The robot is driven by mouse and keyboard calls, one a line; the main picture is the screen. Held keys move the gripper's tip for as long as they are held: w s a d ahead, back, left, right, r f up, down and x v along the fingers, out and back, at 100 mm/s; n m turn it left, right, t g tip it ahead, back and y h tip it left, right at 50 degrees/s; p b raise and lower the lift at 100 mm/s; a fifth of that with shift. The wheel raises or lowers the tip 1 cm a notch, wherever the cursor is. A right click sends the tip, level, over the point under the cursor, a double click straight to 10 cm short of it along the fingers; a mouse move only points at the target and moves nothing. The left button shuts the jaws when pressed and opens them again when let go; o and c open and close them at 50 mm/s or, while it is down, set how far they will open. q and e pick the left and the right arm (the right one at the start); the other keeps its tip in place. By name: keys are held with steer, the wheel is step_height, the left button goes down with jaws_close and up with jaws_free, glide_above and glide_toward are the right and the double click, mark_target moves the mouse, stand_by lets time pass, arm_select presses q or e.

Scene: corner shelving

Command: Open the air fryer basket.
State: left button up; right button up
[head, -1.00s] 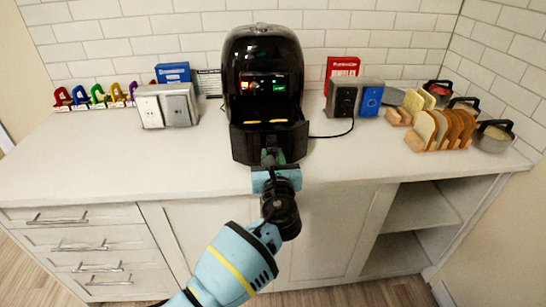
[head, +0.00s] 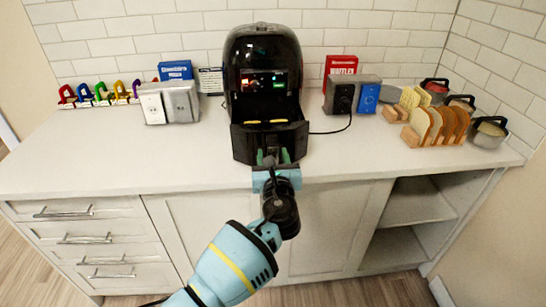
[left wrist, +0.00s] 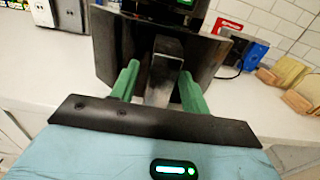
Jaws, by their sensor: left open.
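The black air fryer (head: 263,60) stands at the middle of the counter against the tiled wall. Its basket (head: 270,146) is slid out toward me, with its top open and yellow pieces (head: 266,122) showing inside. My left gripper (head: 272,158) is at the basket's front. In the left wrist view its green fingers (left wrist: 157,88) are spread on either side of the handle (left wrist: 163,70), with gaps beside it. The basket's dark front panel (left wrist: 110,45) lies just beyond the fingers. My right gripper is not in view.
The counter front (head: 120,165) is clear on the left.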

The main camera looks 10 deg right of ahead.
arm_select(q)
steer(key=s+p, duration=0.1)
steer(key=s, duration=0.6)
steer(key=shift+s, duration=0.4)
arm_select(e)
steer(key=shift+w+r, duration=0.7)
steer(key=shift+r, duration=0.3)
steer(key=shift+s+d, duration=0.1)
